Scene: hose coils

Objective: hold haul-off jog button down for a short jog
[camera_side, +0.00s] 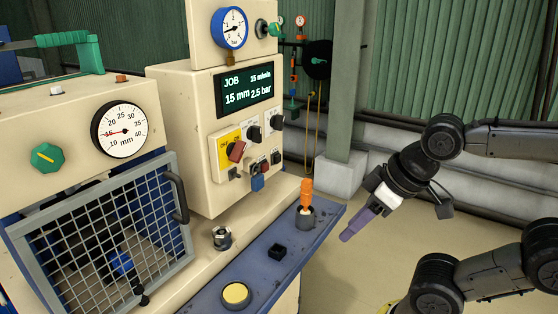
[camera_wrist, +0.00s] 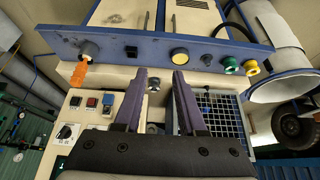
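Two buttons sit on the blue ledge (camera_side: 325,222) of the machine, and no readable label shows which is the haul-off jog button. One is a round yellow button (camera_side: 235,293), also in the wrist view (camera_wrist: 180,55). The other is a small black square button (camera_side: 277,251), also in the wrist view (camera_wrist: 131,50). My gripper (camera_side: 346,237) is in the air to the right of the ledge, clear of both buttons. In the wrist view its purple fingers (camera_wrist: 165,74) are apart with nothing between them, so it is open.
An orange-handled tool (camera_side: 306,193) stands upright in a holder on the ledge near my gripper. A metal fitting (camera_side: 221,238) is behind the buttons. A mesh guard (camera_side: 105,235) is at left. The control panel (camera_side: 245,150) rises behind; its display (camera_side: 243,90) reads 15 mm, 2.5 bar.

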